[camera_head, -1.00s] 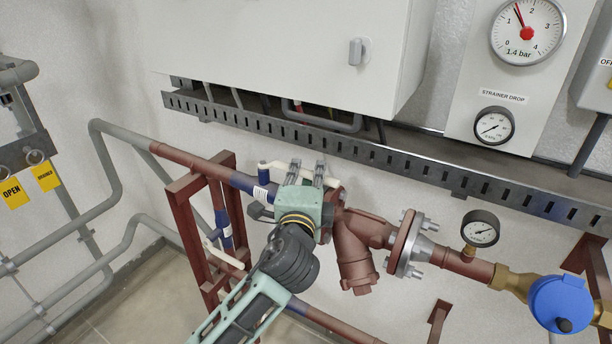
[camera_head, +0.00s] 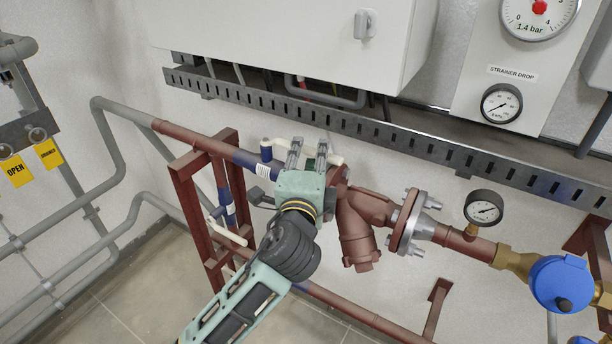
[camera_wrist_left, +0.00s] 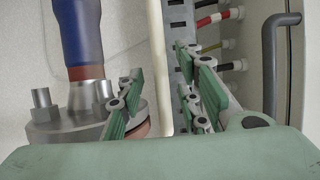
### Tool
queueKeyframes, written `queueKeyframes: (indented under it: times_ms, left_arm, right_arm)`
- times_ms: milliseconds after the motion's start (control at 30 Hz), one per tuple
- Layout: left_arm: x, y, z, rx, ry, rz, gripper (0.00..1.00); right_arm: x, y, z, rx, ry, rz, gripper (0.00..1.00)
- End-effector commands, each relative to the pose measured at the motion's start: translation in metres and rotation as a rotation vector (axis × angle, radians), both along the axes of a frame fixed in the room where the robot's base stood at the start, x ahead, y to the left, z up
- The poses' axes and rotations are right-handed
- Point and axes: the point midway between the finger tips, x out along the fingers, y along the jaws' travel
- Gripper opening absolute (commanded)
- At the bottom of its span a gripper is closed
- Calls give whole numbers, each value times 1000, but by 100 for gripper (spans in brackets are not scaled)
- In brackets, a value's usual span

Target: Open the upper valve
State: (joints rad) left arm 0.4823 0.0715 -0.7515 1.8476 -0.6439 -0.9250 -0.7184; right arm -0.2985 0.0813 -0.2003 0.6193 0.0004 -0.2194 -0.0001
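The upper valve's pale lever (camera_head: 268,143) lies along the upper pipe, whose blue section (camera_head: 240,157) leads in from the left. My left gripper (camera_head: 308,153) is at this lever, and its body covers much of the valve. In the left wrist view, the lever (camera_wrist_left: 158,62) runs upright between the two finger pairs of the left gripper (camera_wrist_left: 164,105). The fingers stand apart, with visible gaps on both sides of the lever. My right gripper is in neither view.
A second pale lever (camera_head: 230,234) sits on a lower pipe at the left. A slotted cable tray (camera_head: 380,128) runs above the gripper, under a white cabinet (camera_head: 290,40). A red-brown strainer (camera_head: 360,235) and flange (camera_head: 408,222) stand close to the right.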

Motion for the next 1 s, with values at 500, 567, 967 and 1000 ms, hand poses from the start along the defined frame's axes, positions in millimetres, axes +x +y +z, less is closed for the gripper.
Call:
queueKeyframes:
  times_ms: [500,567,967,1000]
  left_arm:
    - [-90,11,0,0,1,-1,32]
    - [-93,12,0,0,2,0,32]
    - [-95,12,0,0,0,0,32]
    - [-95,12,0,0,0,0,32]
  right_arm:
    - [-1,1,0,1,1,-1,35]
    - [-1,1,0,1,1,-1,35]
    - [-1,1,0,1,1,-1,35]
    - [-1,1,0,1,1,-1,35]
